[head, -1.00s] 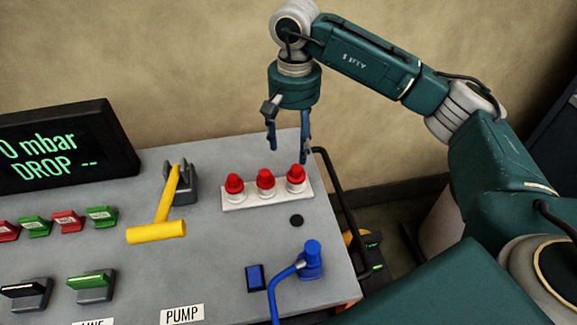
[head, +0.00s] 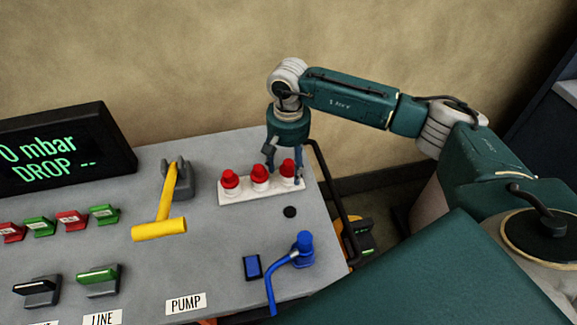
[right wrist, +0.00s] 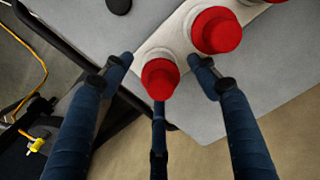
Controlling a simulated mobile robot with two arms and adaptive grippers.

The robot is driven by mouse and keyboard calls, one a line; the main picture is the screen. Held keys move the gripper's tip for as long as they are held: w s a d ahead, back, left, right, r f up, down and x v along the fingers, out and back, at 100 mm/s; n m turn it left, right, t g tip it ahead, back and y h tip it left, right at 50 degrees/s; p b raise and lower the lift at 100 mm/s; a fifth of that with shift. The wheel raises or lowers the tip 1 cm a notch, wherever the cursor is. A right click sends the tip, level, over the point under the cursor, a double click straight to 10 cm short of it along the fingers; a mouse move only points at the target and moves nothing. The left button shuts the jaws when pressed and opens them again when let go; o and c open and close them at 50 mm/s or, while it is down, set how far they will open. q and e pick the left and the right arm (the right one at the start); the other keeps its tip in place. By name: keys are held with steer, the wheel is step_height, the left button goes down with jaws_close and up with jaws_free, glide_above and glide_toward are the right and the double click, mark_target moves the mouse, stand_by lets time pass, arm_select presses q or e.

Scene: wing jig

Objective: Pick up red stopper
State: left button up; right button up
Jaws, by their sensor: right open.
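Three red stoppers stand upright in a row on a white rack (head: 235,194) at the back right of the grey panel. The rightmost red stopper (head: 288,167) is at my right gripper (head: 285,178), whose fingers are spread around it. In the right wrist view the same red stopper (right wrist: 160,77) sits between the open fingertips of the right gripper (right wrist: 163,75), and a third finger lies below it. A middle red stopper (right wrist: 217,31) is just outside the fingers. The left red stopper (head: 230,179) stands free. My left gripper is not in view.
A yellow T-handle (head: 160,230) lies left of the rack. A black rail (head: 335,205) runs along the panel's right edge. A display (head: 45,150) stands at the left.

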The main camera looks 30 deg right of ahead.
steer(key=shift+c, duration=0.3)
steer(key=c, duration=0.4)
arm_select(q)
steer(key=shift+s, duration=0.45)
arm_select(e)
steer(key=c, duration=0.8)
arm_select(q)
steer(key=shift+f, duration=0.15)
arm_select(e)
steer(key=shift+r, duration=0.15)
steer(key=shift+r+b, duration=0.35)
steer(key=shift+r, duration=0.25)
step_height(320, 180, up, 18)
steer(key=f+b, duration=0.1)
steer(key=b, duration=0.3)
arm_select(q)
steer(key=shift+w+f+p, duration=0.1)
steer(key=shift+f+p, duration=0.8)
steer(key=shift+p, duration=0.4)
arm_select(e)
step_height(320, 180, up, 5)
glide_above(288, 162)
steer(key=shift+f, duration=0.15)
